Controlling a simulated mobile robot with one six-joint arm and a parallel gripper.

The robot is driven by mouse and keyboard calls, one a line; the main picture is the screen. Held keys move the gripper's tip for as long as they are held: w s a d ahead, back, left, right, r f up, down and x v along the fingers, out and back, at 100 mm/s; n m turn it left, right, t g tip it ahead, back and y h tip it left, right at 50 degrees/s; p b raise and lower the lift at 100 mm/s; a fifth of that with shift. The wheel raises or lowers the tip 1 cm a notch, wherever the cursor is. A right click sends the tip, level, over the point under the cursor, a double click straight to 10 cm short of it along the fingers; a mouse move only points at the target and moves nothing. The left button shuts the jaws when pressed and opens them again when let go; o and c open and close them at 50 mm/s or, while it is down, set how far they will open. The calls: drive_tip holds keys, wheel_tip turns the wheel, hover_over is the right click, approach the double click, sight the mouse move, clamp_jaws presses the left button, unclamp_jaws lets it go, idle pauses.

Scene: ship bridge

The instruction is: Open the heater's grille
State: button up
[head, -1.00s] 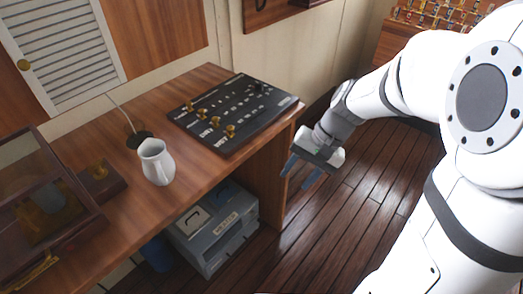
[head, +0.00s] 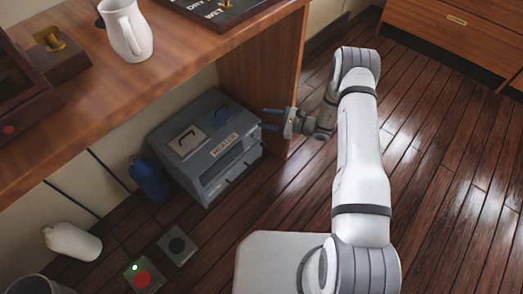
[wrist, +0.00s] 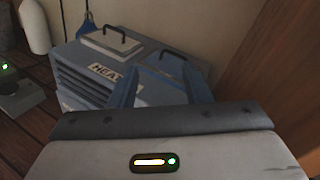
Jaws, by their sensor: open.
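The heater (head: 190,152) is a grey-blue box under the desk, with a HEATER label on its front. Its slatted grille (head: 230,168) is on the front face below the label and looks shut. The heater also shows in the wrist view, with its slats (wrist: 85,88) at the left. My gripper (head: 266,119) is open and empty, close to the heater's right front corner. In the wrist view its two blue fingers (wrist: 160,88) point at the heater, partly hiding the label and front. Contact cannot be told.
The wooden desk (head: 150,85) overhangs the heater, and its side panel (head: 258,70) stands by my gripper. A blue bottle (head: 149,178), a white bottle (head: 73,241) and two small floor boxes (head: 178,246) lie left and in front. The wooden floor (head: 440,190) at right is clear.

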sight(262, 143)
drive_tip(key=d+f+m+t+h+b, duration=0.1)
drive_tip(key=d+f+m+t+b, duration=0.15)
drive_tip(key=f, duration=0.85)
drive_tip(key=d+f+m+t+h+b, duration=0.15)
drive_tip(key=f+m+t, duration=0.25)
drive_tip(key=f, duration=0.8)
drive_tip(key=b+x, duration=0.1)
drive_tip(key=x, duration=0.1)
drive_tip(key=b+x, duration=0.1)
drive_tip(key=x, duration=0.2)
drive_tip(key=b+x, duration=0.1)
drive_tip(key=x, duration=0.1)
drive_tip(key=shift+a+r, duration=0.3)
drive_tip(key=shift+a, duration=0.2)
